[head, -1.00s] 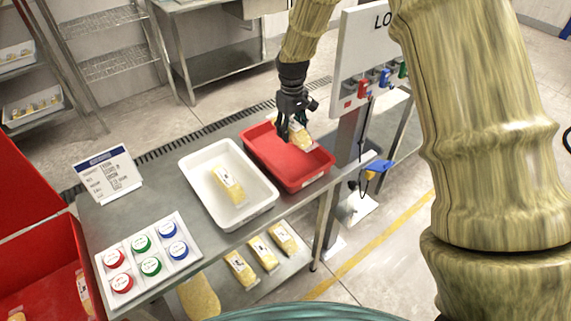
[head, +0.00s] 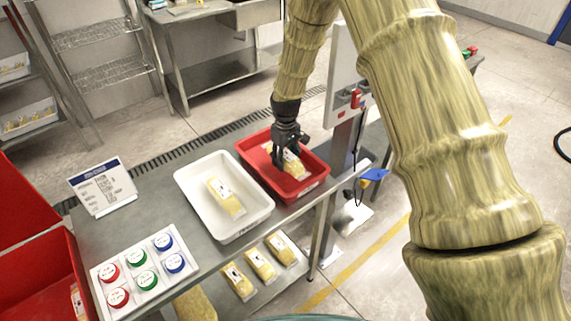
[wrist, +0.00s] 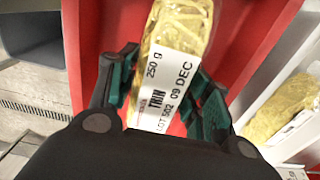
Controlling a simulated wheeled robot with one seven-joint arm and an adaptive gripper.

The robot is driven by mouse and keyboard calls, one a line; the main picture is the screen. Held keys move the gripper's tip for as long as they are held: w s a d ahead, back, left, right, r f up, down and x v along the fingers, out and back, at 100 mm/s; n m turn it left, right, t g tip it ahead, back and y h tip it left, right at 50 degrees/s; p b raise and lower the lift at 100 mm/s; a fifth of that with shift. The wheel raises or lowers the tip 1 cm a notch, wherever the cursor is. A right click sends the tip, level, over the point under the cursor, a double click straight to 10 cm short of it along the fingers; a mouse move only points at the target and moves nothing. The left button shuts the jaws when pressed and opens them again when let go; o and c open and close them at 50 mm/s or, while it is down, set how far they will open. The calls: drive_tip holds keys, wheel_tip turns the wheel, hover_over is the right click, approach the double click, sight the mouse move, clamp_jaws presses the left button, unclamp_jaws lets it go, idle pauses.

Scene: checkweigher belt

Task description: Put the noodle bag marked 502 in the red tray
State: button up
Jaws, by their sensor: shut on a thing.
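The noodle bag (wrist: 180,45) is yellow with a white label reading 250 g, 09 DEC and LOT 502 in the wrist view. My gripper (wrist: 165,100) is shut on its labelled end, with a finger on each side. In the head view, my gripper (head: 287,150) is down at the red tray (head: 318,178), and the bag (head: 292,165) shows below the fingers, within the tray's walls. I cannot tell whether the bag touches the tray floor. The tray's red floor and wall (wrist: 235,45) surround the bag in the wrist view.
A white tray (head: 200,223) with another noodle bag (head: 226,197) stands left of the red tray. Several coloured caps (head: 142,257) and a sign (head: 103,188) are further left. Several bags (head: 260,264) lie on a lower shelf. A post with a panel (head: 345,80) rises close on the right.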

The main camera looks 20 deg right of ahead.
sight(286, 153)
drive_tip(key=shift+f+p, duration=0.5)
drive_tip(key=shift+f, duration=1.2)
drive_tip(key=shift+f, duration=0.1)
drive_tip(key=o, duration=1.2)
drive_tip(key=shift+r+b, duration=2.1)
drive_tip(key=shift+r, duration=4.05)
